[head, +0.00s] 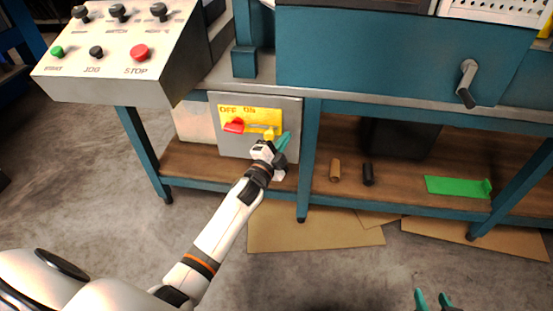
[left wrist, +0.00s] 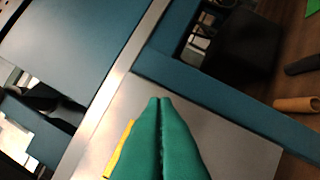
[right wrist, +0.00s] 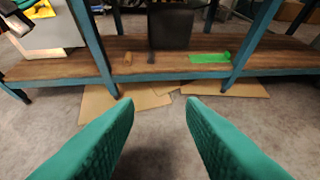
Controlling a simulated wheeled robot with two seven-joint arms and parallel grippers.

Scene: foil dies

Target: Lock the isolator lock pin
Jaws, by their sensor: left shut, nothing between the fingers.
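The grey isolator box (head: 286,108) hangs under the bench with a yellow OFF/ON plate (head: 236,112). Its red handle (head: 234,126) lies on the left, below OFF. A yellow lock pin piece (head: 268,131) sits at the plate's right, partly close to my gripper. My left gripper (head: 285,140) is shut and empty just right of it, in front of the box face; contact cannot be told. In the left wrist view its fingertips (left wrist: 160,100) meet before the grey box face (left wrist: 235,140), and the yellow plate (left wrist: 122,152) is mostly hidden. My right gripper (head: 433,295) is open and empty, low at right.
A control panel (head: 110,75) with knobs and buttons stands at upper left. The wooden shelf (head: 400,185) holds a brown cylinder (head: 335,170), a black cylinder (head: 368,174), a dark bin (head: 400,138) and a green piece (head: 455,187). A bench leg (head: 310,160) stands right of the box.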

